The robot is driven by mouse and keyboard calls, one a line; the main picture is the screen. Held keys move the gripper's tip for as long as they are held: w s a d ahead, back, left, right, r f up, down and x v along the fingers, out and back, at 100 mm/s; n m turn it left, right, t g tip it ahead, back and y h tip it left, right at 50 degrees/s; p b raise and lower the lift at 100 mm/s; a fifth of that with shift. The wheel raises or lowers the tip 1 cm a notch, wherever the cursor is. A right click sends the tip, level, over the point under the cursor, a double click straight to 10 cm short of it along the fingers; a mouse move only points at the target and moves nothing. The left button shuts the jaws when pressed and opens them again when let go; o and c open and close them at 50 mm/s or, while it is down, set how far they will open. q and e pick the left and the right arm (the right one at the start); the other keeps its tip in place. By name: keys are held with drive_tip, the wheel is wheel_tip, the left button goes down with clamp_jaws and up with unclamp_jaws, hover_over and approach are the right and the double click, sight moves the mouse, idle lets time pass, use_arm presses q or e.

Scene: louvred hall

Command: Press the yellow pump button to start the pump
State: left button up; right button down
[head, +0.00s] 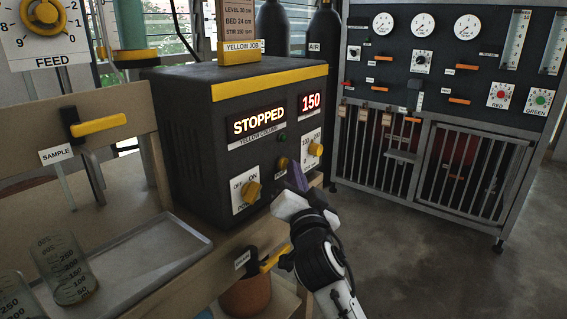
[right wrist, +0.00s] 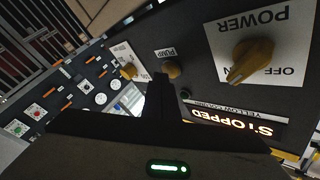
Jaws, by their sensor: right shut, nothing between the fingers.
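The dark pump unit (head: 190,125) with a yellow stripe stands on the bench in the head view. Its lit displays read STOPPED (head: 258,122) and 150. The small round yellow pump button (head: 282,162) sits between the power knob (head: 252,191) and the speed knob (head: 315,150). The right wrist view shows the button (right wrist: 171,69) beside a PUMP label, just beyond my fingertips. My right gripper (head: 294,178) is shut and empty, in front of the panel close to the button. Whether it touches the button I cannot tell. My left gripper is out of view.
A yellow-handled valve (head: 273,258) is below the right arm's gripper at the bench edge. A metal tray (head: 150,262) and glass beakers (head: 63,270) are at left. A gauge cabinet (head: 440,90) stands behind right. Open floor (head: 420,270) lies at right.

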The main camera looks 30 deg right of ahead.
idle(0.5)
drive_tip(key=shift+w+a, duration=0.2)
drive_tip(key=shift+w, duration=0.2)
drive_tip(key=shift+s, duration=0.1)
drive_tip(key=shift+s+d, duration=0.1)
drive_tip(key=shift+s, duration=0.15)
idle(0.3)
drive_tip(key=s+d+p, duration=0.1)
drive_tip(key=s+d, duration=0.1)
drive_tip(key=s, duration=0.3)
drive_tip(key=shift+s+d, duration=0.2)
drive_tip(key=shift+s, duration=0.1)
idle(0.4)
